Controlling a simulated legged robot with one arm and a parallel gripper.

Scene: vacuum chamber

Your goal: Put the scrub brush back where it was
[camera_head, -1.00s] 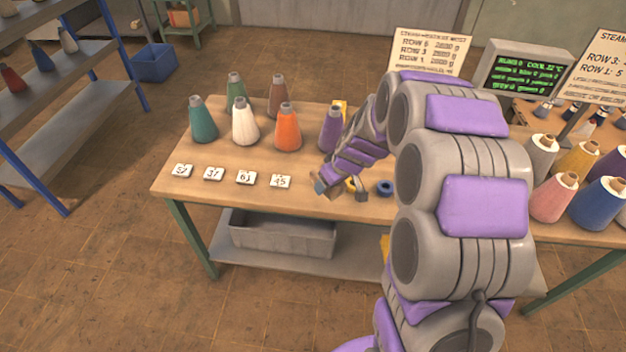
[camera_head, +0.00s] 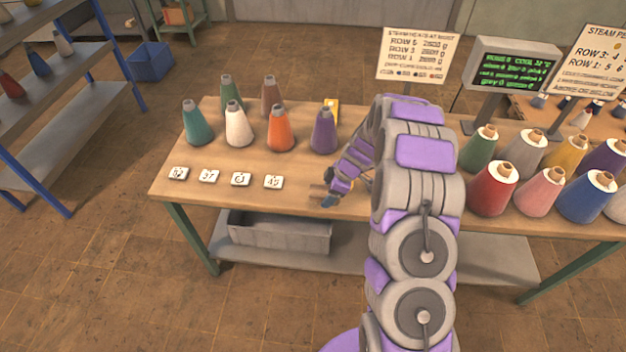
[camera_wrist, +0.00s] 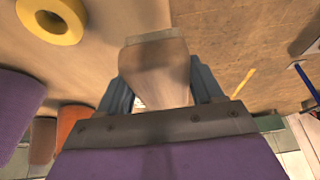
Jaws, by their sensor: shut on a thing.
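My gripper (camera_head: 328,199) is low over the front part of the wooden table, right of the number cards. In the wrist view my gripper (camera_wrist: 158,82) has its two blue-grey fingers on either side of a pale wooden block, the scrub brush (camera_wrist: 155,68), with a darker band at its far end. The brush is held between the fingers. In the head view it is too small and too covered by the gripper to make out clearly. I cannot tell whether it touches the table.
A yellow ring (camera_wrist: 52,18) lies near the brush. A purple cone (camera_head: 323,132) stands behind my gripper, with other yarn cones to its left. Number cards (camera_head: 240,179) line the front left. More cones (camera_head: 493,188) crowd the right. A grey bin (camera_head: 280,236) sits below.

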